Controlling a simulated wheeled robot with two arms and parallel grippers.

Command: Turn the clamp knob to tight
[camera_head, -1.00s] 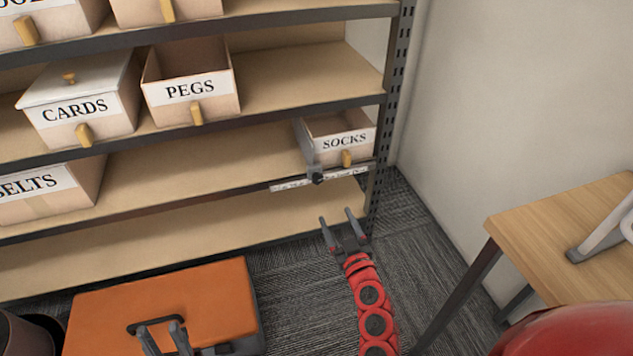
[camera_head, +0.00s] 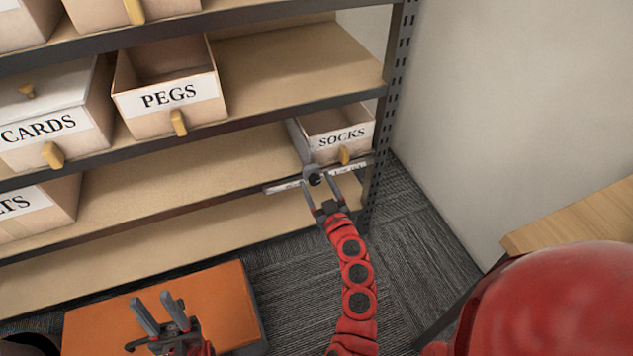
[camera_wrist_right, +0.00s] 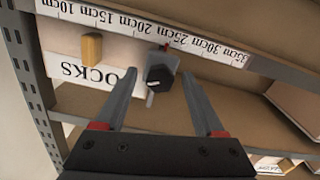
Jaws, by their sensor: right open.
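The clamp knob (camera_head: 314,179) is a small dark knob on a grey clamp (camera_head: 303,144) at the shelf's front edge, beside the SOCKS box. In the right wrist view the dark knob (camera_wrist_right: 158,78) shows faceted sides, with a small light lever below it. My right gripper (camera_head: 321,190) is open just in front of the knob. In the wrist view its fingers (camera_wrist_right: 158,90) stand apart on either side of the knob, with gaps showing and no grip on it. My left gripper (camera_head: 158,308) is open and empty over the orange case at lower left.
A ruler strip (camera_wrist_right: 100,15) runs along the shelf edge. The SOCKS box (camera_head: 340,136) stands right of the clamp. PEGS (camera_head: 170,95) and CARDS (camera_head: 40,130) boxes sit one shelf up. An orange case (camera_head: 225,295) lies below; a wooden table (camera_head: 570,220) stands at right.

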